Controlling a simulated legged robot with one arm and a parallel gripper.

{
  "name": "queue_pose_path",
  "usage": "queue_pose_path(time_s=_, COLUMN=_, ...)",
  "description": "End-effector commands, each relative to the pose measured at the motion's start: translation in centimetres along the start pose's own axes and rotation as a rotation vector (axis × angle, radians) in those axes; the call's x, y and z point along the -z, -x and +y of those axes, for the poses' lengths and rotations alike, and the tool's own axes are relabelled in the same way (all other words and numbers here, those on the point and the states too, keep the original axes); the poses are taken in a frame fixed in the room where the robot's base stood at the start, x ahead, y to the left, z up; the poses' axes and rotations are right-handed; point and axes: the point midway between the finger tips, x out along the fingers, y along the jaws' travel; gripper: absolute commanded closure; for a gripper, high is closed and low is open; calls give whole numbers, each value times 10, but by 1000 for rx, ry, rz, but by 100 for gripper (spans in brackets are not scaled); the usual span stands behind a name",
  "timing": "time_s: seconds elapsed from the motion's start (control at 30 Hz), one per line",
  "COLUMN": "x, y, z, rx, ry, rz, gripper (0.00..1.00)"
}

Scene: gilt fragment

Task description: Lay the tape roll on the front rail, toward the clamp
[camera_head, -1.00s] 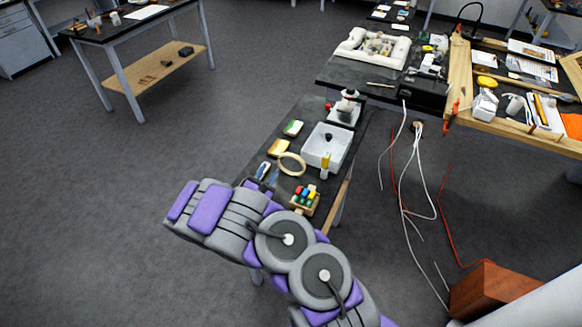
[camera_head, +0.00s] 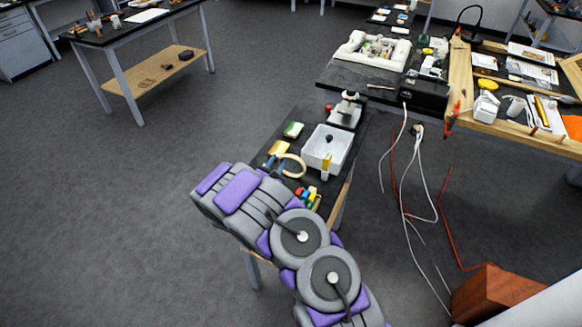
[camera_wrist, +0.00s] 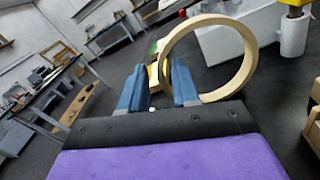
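The tape roll (camera_head: 303,172), a pale tan ring, shows beside the white tray on the small dark table. In the wrist view the tape roll (camera_wrist: 248,60) looks large and close, partly behind my right finger. In the head view my arm hides most of the gripper. The front rail (camera_head: 515,130) is the wooden frame's near edge, at right. An orange clamp (camera_head: 452,113) is at its left corner.
The white tray (camera_head: 341,160), a yellow-capped bottle (camera_head: 326,165), a yellow block (camera_head: 278,148) and coloured pieces (camera_head: 308,197) crowd the small table. White and red cables hang and lie below the workbench. A brown wooden box (camera_head: 490,290) is at lower right.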

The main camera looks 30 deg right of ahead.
Motion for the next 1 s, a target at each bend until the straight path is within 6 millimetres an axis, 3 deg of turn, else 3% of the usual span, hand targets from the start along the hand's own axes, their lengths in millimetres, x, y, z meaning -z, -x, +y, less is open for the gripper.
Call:
queue_pose_path(time_s=0.3, x=0, y=0, z=0, rx=1, ry=0, rz=0, gripper=100)
queue_pose_path(time_s=0.77, x=0, y=0, z=0, rx=1, ry=0, rz=0, gripper=100)
queue_pose_path(time_s=1.0, x=-16, y=0, z=4, rx=1, ry=-1, rz=-2, gripper=100)
